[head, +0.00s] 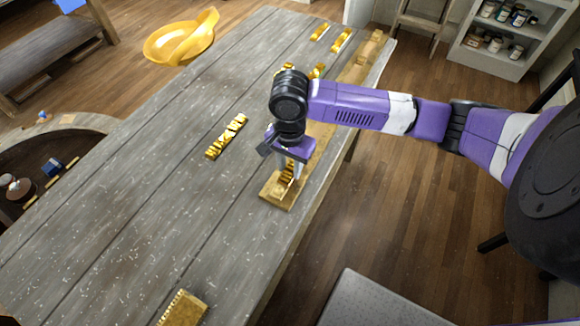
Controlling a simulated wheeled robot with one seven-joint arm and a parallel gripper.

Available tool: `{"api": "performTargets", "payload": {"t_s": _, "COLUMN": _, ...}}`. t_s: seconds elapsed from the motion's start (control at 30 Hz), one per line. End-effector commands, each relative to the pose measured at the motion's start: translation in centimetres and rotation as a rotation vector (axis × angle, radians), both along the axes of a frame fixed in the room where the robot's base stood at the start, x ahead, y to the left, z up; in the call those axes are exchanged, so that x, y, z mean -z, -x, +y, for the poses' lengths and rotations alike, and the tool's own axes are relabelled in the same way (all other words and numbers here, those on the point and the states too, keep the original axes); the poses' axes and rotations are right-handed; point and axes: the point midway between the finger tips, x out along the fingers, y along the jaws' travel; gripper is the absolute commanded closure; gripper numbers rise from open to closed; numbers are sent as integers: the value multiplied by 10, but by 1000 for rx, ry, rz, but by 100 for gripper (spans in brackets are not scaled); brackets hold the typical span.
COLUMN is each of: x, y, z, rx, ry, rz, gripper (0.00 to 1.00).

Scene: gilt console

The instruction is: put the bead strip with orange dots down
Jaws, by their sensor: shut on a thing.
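My gripper (290,172) points down over the near right side of the grey wooden table (130,180). It is shut on a gold strip (289,170), taken to be the bead strip; it is partly hidden by the fingers. Its orange dots are too small to make out. The strip is over the near end of a pale wooden piece (275,194) along the table's right edge. I cannot tell whether it touches that wood. My wrist and forearm hide part of the wooden piece.
A gold strip (226,137) lies left of my gripper, and another gold piece (183,308) lies at the near edge. More gold pieces (341,40) lie at the far end. A yellow bowl-like object (180,40) is beyond the table's left edge. The table's left middle is clear.

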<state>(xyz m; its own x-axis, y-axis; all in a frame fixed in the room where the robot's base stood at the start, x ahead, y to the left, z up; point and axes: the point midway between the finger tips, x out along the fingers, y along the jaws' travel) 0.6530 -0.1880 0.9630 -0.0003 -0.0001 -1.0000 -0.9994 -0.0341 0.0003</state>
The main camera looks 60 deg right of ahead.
Motion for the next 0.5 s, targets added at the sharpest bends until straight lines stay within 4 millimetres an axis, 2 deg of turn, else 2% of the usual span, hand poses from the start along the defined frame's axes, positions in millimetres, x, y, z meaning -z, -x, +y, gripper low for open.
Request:
{"api": "performTargets", "payload": {"t_s": 0.1, "x": 7, "y": 0, "z": -1, "rx": 0, "ry": 1, "rz": -1, "gripper": 100}}
{"api": "performTargets", "payload": {"t_s": 0.47, "x": 11, "y": 0, "z": 0, "rx": 0, "ry": 0, "rz": 0, "gripper": 100}}
{"api": "performTargets", "payload": {"t_s": 0.5, "x": 10, "y": 0, "z": -1, "rx": 0, "ry": 1, "rz": 0, "gripper": 64}}
